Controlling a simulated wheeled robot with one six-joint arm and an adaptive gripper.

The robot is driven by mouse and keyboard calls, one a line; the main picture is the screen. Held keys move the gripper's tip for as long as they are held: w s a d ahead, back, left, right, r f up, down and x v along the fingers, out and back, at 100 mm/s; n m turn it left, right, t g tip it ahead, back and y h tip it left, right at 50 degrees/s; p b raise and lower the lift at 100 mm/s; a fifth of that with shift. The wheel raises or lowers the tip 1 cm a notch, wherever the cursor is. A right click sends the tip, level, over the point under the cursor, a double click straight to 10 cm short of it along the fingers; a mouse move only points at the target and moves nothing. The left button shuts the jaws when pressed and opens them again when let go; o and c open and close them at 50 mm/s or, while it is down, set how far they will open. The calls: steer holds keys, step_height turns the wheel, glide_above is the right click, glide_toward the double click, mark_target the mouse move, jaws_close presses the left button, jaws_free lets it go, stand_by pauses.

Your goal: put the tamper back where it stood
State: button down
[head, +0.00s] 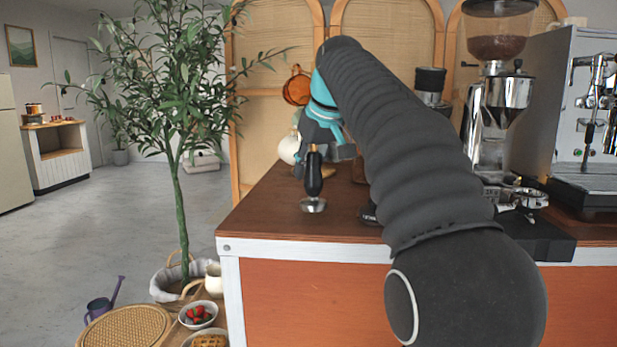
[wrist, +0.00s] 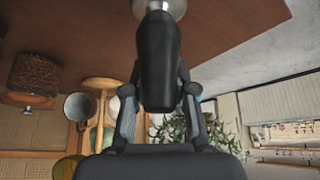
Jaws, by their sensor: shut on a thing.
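The tamper (head: 314,178), with a black handle and a round steel base, is upright at the left part of the wooden counter (head: 262,217). My gripper (head: 318,152) is above it, shut on the upper part of its handle. In the wrist view the black handle of the tamper (wrist: 159,55) lies between the two fingers of my gripper (wrist: 158,92), and its steel base points to the top edge. I cannot tell whether the base touches the counter or hangs just above it. Any stand or mark under the tamper is hidden.
A coffee grinder (head: 494,105), an espresso machine (head: 590,110) and a portafilter (head: 530,198) are on the right. A small black object (head: 368,214) lies beside my arm. A white jug (head: 290,146) stands behind. The counter's left front is clear. A potted tree (head: 178,180) is left.

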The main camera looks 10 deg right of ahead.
steer(key=shift+f+b, duration=0.3)
steer(key=shift+f, duration=0.75)
steer(key=c, duration=0.9)
jaws_free()
steer(key=shift+f, duration=0.1)
steer(key=shift+c, duration=0.2)
steer(key=p+v, duration=0.1)
steer(key=v, duration=1)
steer(key=shift+s+d+r, duration=0.1)
steer(key=shift+r, duration=0.3)
steer(key=shift+s+r, duration=0.1)
steer(key=shift+s, duration=0.05)
